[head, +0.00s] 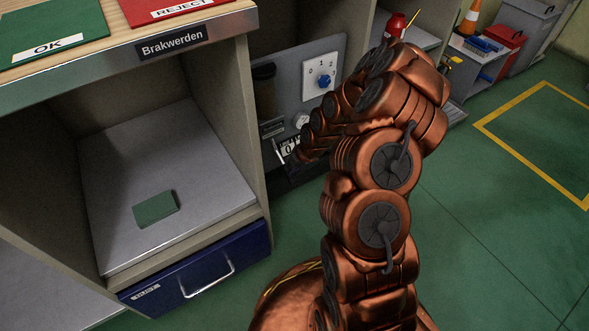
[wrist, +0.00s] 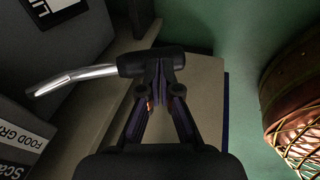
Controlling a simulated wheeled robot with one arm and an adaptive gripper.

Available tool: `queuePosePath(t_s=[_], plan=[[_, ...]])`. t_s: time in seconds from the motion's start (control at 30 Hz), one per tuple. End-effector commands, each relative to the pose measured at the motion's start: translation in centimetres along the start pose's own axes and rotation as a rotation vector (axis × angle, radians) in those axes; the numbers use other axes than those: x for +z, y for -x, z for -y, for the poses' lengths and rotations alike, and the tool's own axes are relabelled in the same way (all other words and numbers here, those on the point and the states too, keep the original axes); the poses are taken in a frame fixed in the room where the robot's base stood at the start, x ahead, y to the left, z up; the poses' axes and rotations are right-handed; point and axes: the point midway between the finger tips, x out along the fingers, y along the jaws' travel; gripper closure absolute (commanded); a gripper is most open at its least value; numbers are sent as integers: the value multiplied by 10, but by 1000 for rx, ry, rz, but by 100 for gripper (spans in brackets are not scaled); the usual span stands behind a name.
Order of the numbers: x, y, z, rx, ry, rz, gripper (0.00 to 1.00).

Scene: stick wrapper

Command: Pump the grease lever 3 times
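The grease lever (wrist: 78,78) is a curved silver rod with a black grip (wrist: 135,64), seen in the wrist view. The grip lies crosswise at my fingertips. My gripper (wrist: 158,75) has its two fingers drawn together at the tips, right at the grip. They look closed against each other rather than around it; whether they touch it is hard to see.
The panel also carries a blue selector knob (head: 323,81) and a dark cylinder (head: 264,90). A cabinet with a blue drawer (head: 215,270) stands left. A red container (head: 395,25) stands on a shelf behind my arm. Green floor (head: 480,220) is clear on the right.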

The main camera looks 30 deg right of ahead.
Motion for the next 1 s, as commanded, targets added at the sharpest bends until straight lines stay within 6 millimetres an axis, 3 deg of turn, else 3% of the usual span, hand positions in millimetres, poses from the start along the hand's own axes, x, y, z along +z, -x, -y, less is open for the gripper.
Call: queuePosePath(t_s=[0.67, 0.83, 1.0], plan=[[-1, -6, 5, -12, 1, -5, 100], [-2, 14, 3, -6, 2, -3, 100], [-2, 48, 2, 1, 6, -1, 100]])
